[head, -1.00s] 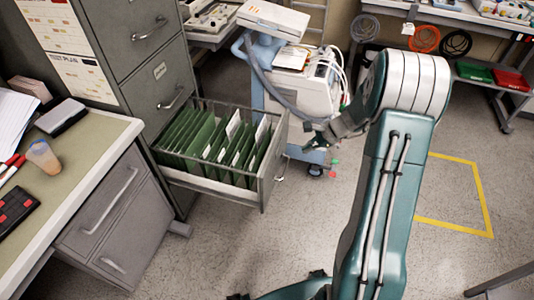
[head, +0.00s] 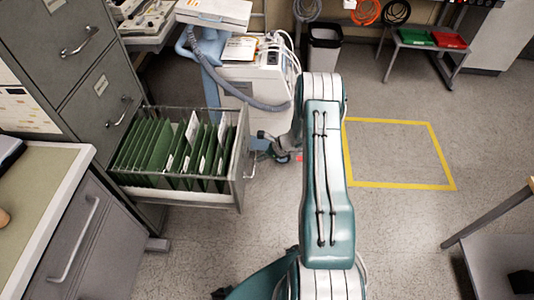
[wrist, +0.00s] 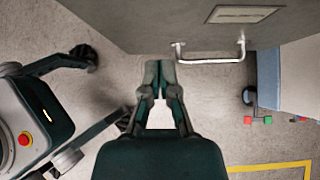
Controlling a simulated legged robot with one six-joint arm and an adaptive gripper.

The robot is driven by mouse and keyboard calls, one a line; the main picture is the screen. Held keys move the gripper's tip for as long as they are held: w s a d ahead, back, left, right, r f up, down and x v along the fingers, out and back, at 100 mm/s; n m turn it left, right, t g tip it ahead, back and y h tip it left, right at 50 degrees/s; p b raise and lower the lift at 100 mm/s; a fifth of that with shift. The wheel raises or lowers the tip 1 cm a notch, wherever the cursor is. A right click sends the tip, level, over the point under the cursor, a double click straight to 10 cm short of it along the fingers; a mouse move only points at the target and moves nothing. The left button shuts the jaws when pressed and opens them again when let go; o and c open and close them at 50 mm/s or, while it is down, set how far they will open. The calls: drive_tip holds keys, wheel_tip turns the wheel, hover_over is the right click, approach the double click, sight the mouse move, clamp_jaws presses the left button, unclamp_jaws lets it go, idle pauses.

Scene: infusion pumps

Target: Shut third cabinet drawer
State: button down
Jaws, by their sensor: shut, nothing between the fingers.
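The third cabinet drawer (head: 238,175) is pulled far out of the grey filing cabinet (head: 85,85) in the head view and is full of green hanging folders. In the wrist view its grey front (wrist: 150,25) spans the top, with a metal bar handle (wrist: 210,59) and a label holder (wrist: 240,14). My gripper (wrist: 159,64) is shut and empty, its fingertips by the front's edge, left of the handle. I cannot tell whether they touch it. In the head view my gripper (head: 266,146) is partly hidden by my arm, just right of the drawer front.
A medical cart (head: 255,80) with a grey hose stands behind the drawer. A desk (head: 50,200) with its own drawers is at the left. The floor with the yellow-taped square (head: 400,155) is clear at the right.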

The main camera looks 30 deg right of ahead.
sight(240, 163)
drive_tip(key=w+a, duration=0.1)
drive_tip(key=w+a+f, duration=0.1)
drive_tip(key=a+f, duration=0.1)
drive_tip(key=a, duration=0.1)
drive_tip(key=shift+w+a+f, duration=0.1)
drive_tip(key=shift+w, duration=0.3)
drive_tip(key=shift+w+a, duration=0.35)
drive_tip(key=shift+a, duration=0.15)
